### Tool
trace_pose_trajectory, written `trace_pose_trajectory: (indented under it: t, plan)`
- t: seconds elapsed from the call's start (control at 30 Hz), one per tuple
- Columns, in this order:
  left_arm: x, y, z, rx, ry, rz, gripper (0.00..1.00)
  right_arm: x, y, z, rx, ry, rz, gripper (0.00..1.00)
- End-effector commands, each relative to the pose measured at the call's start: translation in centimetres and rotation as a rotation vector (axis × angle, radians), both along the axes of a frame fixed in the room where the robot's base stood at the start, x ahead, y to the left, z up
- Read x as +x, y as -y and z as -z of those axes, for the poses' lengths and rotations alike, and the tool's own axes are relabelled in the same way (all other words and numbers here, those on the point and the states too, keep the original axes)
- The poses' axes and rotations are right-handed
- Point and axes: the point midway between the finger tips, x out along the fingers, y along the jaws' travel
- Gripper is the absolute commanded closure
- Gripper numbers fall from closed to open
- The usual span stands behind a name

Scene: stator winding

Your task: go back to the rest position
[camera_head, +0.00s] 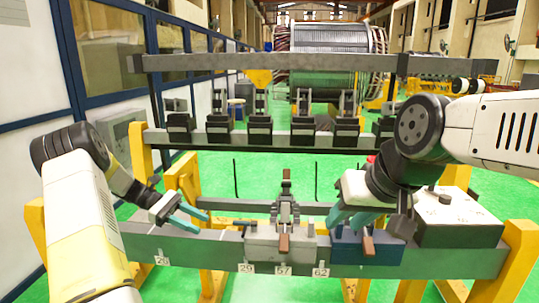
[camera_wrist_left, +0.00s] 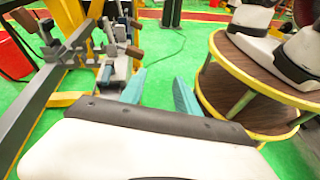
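My left gripper (camera_head: 192,217) hangs over the left part of the grey front beam (camera_head: 200,248), with its teal fingers apart and nothing seen between them. The spread fingers also show in the left wrist view (camera_wrist_left: 158,92). My right gripper (camera_head: 350,218) points down just above the blue block (camera_head: 352,256) on the beam. Its teal fingers look apart; whether they touch the block cannot be told. A toggle clamp (camera_head: 286,212) with brown handles stands on a grey block (camera_head: 262,236) between the two grippers.
Behind, a second beam (camera_head: 218,139) carries several clamps, and a long grey bar (camera_head: 270,63) crosses above. The left wrist view shows a round brown two-tier platform (camera_wrist_left: 258,72) at the right.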

Motion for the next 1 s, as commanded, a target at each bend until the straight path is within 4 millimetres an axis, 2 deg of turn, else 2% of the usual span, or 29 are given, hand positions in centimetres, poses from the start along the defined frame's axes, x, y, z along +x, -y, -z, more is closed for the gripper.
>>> trace_pose_trajectory:
  t: [0.03, 0.17, 0.3, 0.5, 0.8, 1.0]
  plan:
    - [-0.4, 0.8, -1.4, 0.045, 0.039, 0.027, 0.62, 0.0, 0.0, 0.0, 0.000, 0.000, 0.000, 0.64]
    - [-2.1, 2.9, -4.7, 0.182, 0.163, 0.105, 0.62, 0.0, 0.0, 0.0, 0.000, 0.000, 0.000, 0.64]
    - [-4.8, 4.9, -8.3, 0.342, 0.332, 0.205, 0.62, 0.0, 0.0, 0.0, 0.000, 0.000, 0.000, 0.64]
    - [-9.5, 6.9, -12.4, 0.547, 0.597, 0.348, 0.62, 0.0, 0.0, 0.0, 0.000, 0.000, 0.000, 0.64]
    - [-17.0, 8.0, -16.5, 0.806, 1.033, 0.551, 0.62, 0.0, 0.0, 0.0, 0.000, 0.000, 0.000, 0.64]
    - [-21.2, 8.1, -17.5, 0.935, 1.317, 0.664, 0.62, 0.0, 0.0, 0.0, 0.000, 0.000, 0.000, 0.64]
